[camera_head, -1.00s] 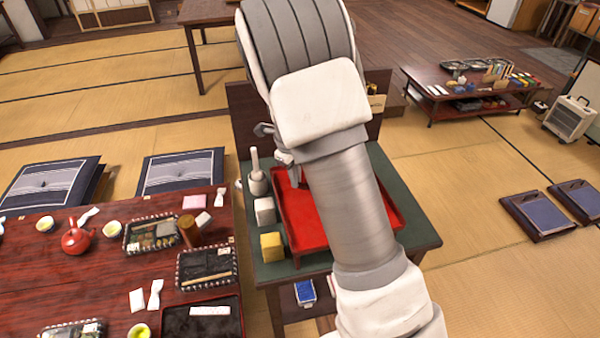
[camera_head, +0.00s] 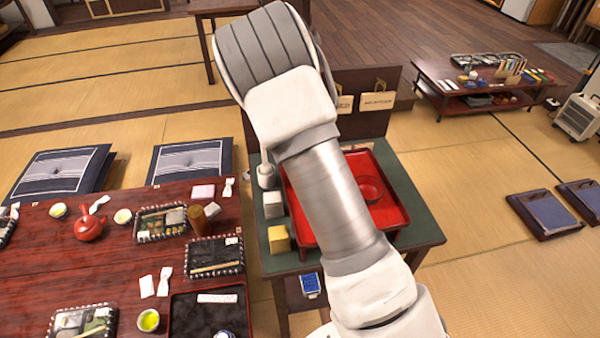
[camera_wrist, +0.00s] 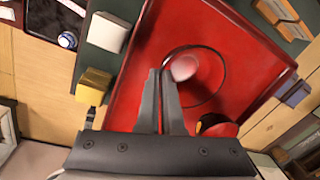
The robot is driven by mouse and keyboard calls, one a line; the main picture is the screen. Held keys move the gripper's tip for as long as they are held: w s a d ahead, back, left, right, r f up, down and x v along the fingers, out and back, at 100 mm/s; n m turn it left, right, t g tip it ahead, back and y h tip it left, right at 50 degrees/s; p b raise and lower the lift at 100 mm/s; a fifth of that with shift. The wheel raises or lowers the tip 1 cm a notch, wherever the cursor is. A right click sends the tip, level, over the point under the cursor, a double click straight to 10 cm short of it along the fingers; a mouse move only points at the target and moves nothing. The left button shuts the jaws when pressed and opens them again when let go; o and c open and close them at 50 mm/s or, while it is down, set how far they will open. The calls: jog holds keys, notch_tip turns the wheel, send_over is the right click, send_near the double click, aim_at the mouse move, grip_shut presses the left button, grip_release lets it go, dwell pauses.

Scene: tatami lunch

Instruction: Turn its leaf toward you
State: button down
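A red bowl (camera_head: 370,188) with a dark rim shows to the right of my arm in the head view. It stands in the red tray (camera_head: 398,212) on the green-topped stand. In the wrist view, the bowl's rim (camera_wrist: 226,82) curves up to my gripper (camera_wrist: 162,72), with a pale round spot inside it. My fingers point into the tray, close together with a narrow gap, at the bowl's left side. I cannot tell whether they pinch the rim. No leaf can be made out. In the head view my arm hides the gripper.
A white block (camera_head: 273,204), a yellow block (camera_head: 279,239) and a white bottle (camera_head: 266,174) stand left of the tray. A dark, gold-edged round thing (camera_wrist: 214,125) lies near my fingers. A laid low table (camera_head: 120,270) is at left.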

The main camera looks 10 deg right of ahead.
jog(key=shift+f, duration=0.25)
jog(key=c, duration=1)
grip_release()
jog(key=shift+r, duration=0.1)
jog(key=shift+r+p, duration=1.9)
jog(key=shift+r, duration=0.55)
